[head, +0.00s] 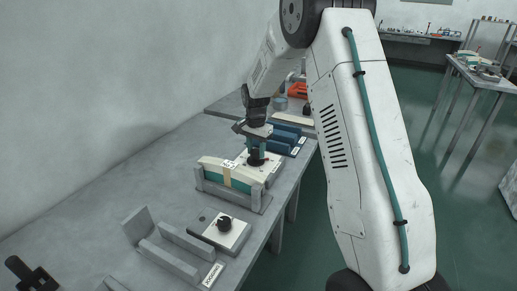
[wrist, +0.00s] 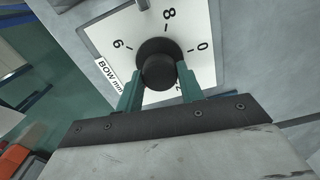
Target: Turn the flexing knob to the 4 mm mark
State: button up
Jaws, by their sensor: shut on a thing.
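The black flexing knob (wrist: 158,70) sits on a pale dial plate (wrist: 110,38) marked "BOW mm". In the wrist view the 6, 8 and 0 show; a further figure is partly covered by my right finger, and the 4 is not visible. My gripper (wrist: 159,82) has its teal fingers on either side of the knob, shut on it. The knob's pointer cannot be made out. In the head view my gripper (head: 257,147) reaches down onto the knob from above, and the plate (head: 270,169) shows beneath it.
A grey fixture (head: 243,203) holding a curved cream-and-teal piece (head: 213,171) stands just in front of the dial. Blue blocks (head: 285,140) lie behind. The wall runs along the bench's left.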

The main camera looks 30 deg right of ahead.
aim_at(255, 150)
jog(key=shift+w+a+r+m, duration=0.15)
jog(key=shift+w+m, duration=0.1)
jog(key=shift+m, duration=0.35)
jog(key=o, duration=0.9)
jog(key=shift+o, duration=0.4)
jog(key=shift+s, duration=0.1)
jog(key=shift+r, duration=3.8)
